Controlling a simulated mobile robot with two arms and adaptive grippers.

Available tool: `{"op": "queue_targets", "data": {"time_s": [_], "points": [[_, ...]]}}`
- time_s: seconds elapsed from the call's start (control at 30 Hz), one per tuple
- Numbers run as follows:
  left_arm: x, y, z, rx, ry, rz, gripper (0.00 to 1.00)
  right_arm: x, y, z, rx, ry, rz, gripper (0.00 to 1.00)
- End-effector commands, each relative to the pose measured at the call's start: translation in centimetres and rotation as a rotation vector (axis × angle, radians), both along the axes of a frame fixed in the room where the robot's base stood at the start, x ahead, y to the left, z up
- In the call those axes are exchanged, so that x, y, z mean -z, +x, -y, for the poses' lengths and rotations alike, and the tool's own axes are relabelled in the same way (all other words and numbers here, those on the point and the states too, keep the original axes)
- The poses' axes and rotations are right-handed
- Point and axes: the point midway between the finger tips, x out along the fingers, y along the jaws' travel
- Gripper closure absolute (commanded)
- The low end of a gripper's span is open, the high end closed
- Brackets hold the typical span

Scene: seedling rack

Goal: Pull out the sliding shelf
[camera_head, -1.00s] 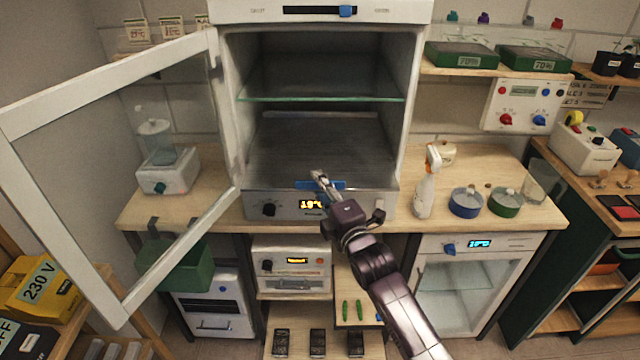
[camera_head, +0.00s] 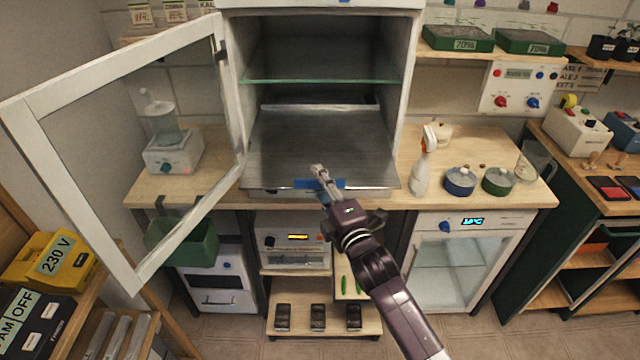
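The sliding shelf (camera_head: 300,148) is a dark metal sheet low in the white cabinet (camera_head: 408,95). Its front edge sticks out past the cabinet's front and covers most of the control panel below. A blue handle strip (camera_head: 334,184) sits on the shelf's front edge. My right gripper (camera_head: 319,172) is at this blue strip, its fingers over it and seemingly touching; the fingers look close together, but whether they grip the strip is hard to see. My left gripper is not in view. The cabinet's glass door (camera_head: 130,140) stands open to the left.
A fixed-looking glass shelf (camera_head: 320,72) spans the cabinet above. A spray bottle (camera_head: 424,165), a blue-sided dish (camera_head: 460,181) and a green-sided dish (camera_head: 498,181) stand on the counter to the right. A green bin (camera_head: 190,242) hangs below the open door.

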Motion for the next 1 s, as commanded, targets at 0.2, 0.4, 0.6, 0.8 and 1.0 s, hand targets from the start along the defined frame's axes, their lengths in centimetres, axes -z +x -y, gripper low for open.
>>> {"op": "queue_targets", "data": {"time_s": [0.2,0.4,0.6,0.8,1.0], "points": [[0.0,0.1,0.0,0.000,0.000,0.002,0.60,-0.2,0.0,-0.1,-0.001,0.002,0.003,0.65],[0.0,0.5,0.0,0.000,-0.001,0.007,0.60,0.1,0.0,-0.1,-0.001,0.001,-0.002,0.65],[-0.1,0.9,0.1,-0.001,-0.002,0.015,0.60,0.2,-0.2,0.0,0.000,0.000,-0.004,0.65],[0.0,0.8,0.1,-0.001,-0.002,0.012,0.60,0.4,-2.2,0.9,-0.001,0.000,-0.006,0.65],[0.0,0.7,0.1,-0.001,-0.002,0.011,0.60,0.4,-5.8,2.4,-0.001,-0.002,-0.007,0.65]]}}
